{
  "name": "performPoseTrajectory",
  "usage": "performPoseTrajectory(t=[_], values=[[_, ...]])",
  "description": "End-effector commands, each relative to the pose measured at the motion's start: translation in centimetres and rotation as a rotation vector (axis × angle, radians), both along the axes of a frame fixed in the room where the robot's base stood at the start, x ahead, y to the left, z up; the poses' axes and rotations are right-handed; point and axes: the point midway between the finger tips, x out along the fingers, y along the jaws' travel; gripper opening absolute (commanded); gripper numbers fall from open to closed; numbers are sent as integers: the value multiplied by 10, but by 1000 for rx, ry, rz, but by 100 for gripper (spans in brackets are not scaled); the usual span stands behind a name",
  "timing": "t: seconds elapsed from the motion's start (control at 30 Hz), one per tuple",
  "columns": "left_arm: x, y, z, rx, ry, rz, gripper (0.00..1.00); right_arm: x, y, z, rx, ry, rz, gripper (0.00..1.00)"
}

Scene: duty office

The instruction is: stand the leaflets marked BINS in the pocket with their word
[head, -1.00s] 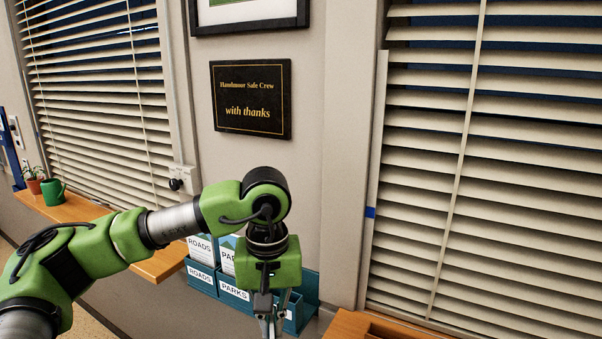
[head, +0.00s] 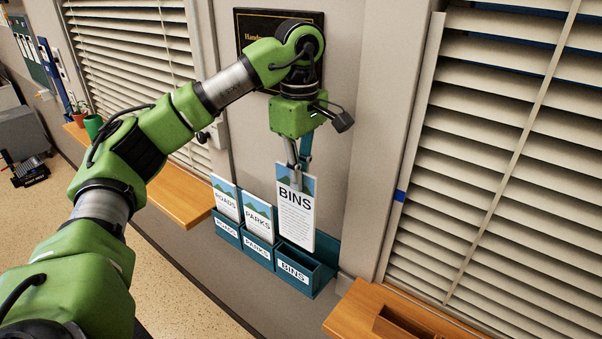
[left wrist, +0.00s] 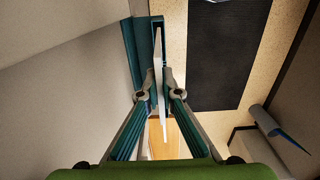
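The BINS leaflet (head: 296,217), white with a blue and green top, is upright in my left gripper (head: 300,178). The fingers are shut on its top part. In the left wrist view the leaflet (left wrist: 159,75) shows edge-on between the fingertips (left wrist: 159,97). Its lower end is at the opening of the pocket labelled BINS (head: 293,271), at the right end of the teal wall rack (head: 324,262). I cannot tell whether its bottom edge is inside or just above the pocket. No other leaflet shows in that pocket. My right gripper is not in view.
The ROADS leaflet (head: 225,199) and the PARKS leaflet (head: 258,219) stand in their own pockets to the left. Wooden sills (head: 180,203) flank the rack, the right one (head: 365,317) close by. A dark plaque (head: 252,25) hangs on the wall above.

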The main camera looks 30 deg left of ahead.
Motion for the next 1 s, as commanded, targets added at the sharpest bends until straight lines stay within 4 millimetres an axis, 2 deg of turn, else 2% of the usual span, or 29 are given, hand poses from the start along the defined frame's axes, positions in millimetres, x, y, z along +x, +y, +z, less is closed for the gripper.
performPoseTrajectory(t=[0.1,0.4,1.0], values=[[0,0,-13,0,0,-1,0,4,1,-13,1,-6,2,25],[0,0,-37,0,0,-2,0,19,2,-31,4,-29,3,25],[0,0,-85,0,0,-2,0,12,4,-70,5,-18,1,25]])
